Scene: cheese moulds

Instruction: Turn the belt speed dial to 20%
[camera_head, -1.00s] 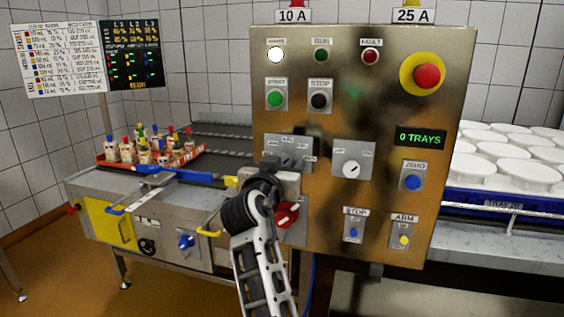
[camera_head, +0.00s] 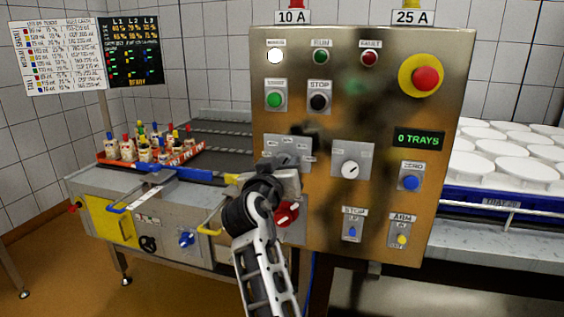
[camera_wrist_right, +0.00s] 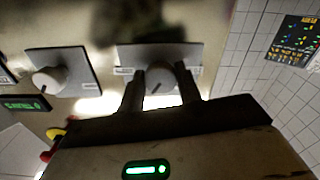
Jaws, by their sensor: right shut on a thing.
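A grey-white dial knob (camera_wrist_right: 160,82) with a dark pointer line sits on a wide grey plate (camera_wrist_right: 195,53) on the control panel. My right gripper (camera_wrist_right: 163,85) is shut on this knob, one finger on each side. In the head view, the same plate (camera_head: 272,147) is at the panel's left, and my right gripper (camera_head: 284,166) hides most of the knob. The scale's markings are too small to read. A second white dial (camera_head: 350,169) on its own plate stands to the right, untouched. My left gripper is not in view.
The steel control panel (camera_head: 385,120) also bears START, STOP, ZERO and ARM controls, and a red emergency button (camera_head: 427,78). A red switch (camera_head: 287,213) sits just below my gripper. A conveyor with a red crate (camera_head: 190,157) of bottles is left; white moulds (camera_head: 500,165) are right.

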